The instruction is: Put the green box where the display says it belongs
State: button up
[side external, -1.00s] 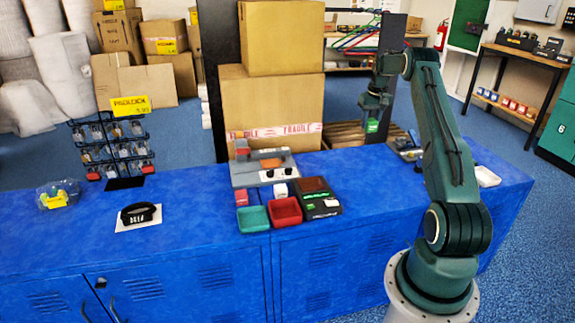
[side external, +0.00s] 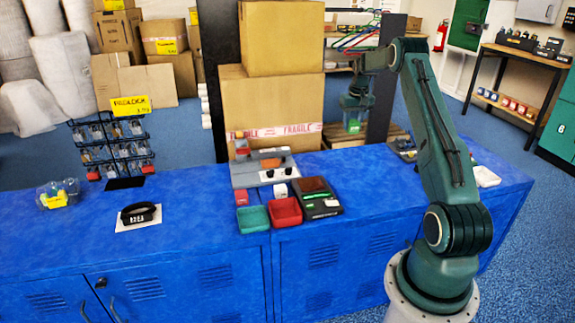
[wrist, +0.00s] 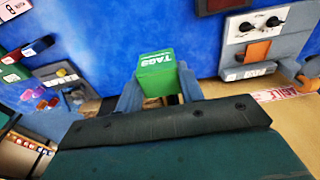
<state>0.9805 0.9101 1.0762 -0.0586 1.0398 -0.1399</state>
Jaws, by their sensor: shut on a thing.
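The green box (side external: 353,126) is in my gripper (side external: 354,110), held in the air above the back edge of the blue counter, right of the big cartons. In the wrist view the green box (wrist: 157,75) shows white lettering "TAGS" between the two fingers. A teal tray (side external: 254,219) and a red tray (side external: 287,212) stand side by side at the counter's front edge. A black device with a small lit green strip (side external: 319,205) stands right of the red tray. A black rounded device with pale characters (side external: 138,214) sits on a white sheet at the left; its characters are too small to read surely.
A grey machine with knobs and an orange part (side external: 265,170) stands behind the trays. A red box (side external: 242,198) and a white box (side external: 280,190) are near it. A wire rack (side external: 112,148) and a clear tub (side external: 58,194) stand at the left. Blue counter lies bare between.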

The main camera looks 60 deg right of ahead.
jog(key=w+a, duration=0.4)
jog(key=a, duration=0.3)
jog(key=w+a, duration=0.4)
jog(key=a, duration=0.3)
send_over(285, 215)
jog(key=f, duration=1.5)
jog(key=shift+s+a+f, duration=0.1)
jog(key=shift+a, duration=0.15)
jog(key=shift+f, duration=2.15)
jog(key=shift+f, duration=0.15)
jog(key=o, duration=1)
jog(key=shift+o, duration=0.2)
jog(key=shift+r, duration=0.2)
